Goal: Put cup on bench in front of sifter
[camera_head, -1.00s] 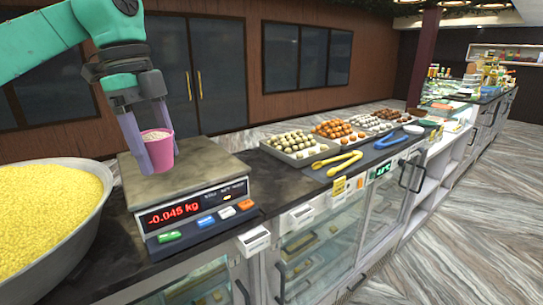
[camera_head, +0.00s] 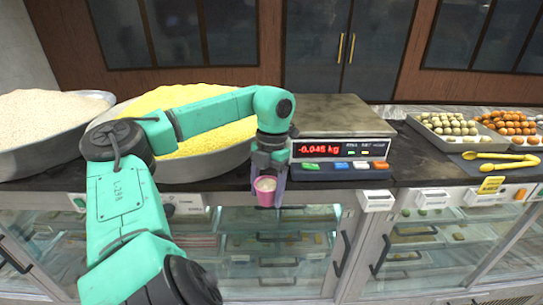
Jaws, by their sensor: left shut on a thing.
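A pink cup (camera_head: 265,191) with pale contents hangs upright between the fingers of my left gripper (camera_head: 267,186), which is shut on it. In the head view the cup is in front of the counter's front edge, left of the scale (camera_head: 338,135), with the glass display case behind it. My left arm reaches in from the lower left. My right gripper is out of view. I see no sifter and no bench that I can make out.
A large bowl of yellow grains (camera_head: 190,160) and a bowl of pale grains (camera_head: 44,128) stand on the counter to the left. On the right are sweet trays (camera_head: 455,142) and yellow tongs (camera_head: 500,165). Glass cases (camera_head: 270,248) with handles line the counter front.

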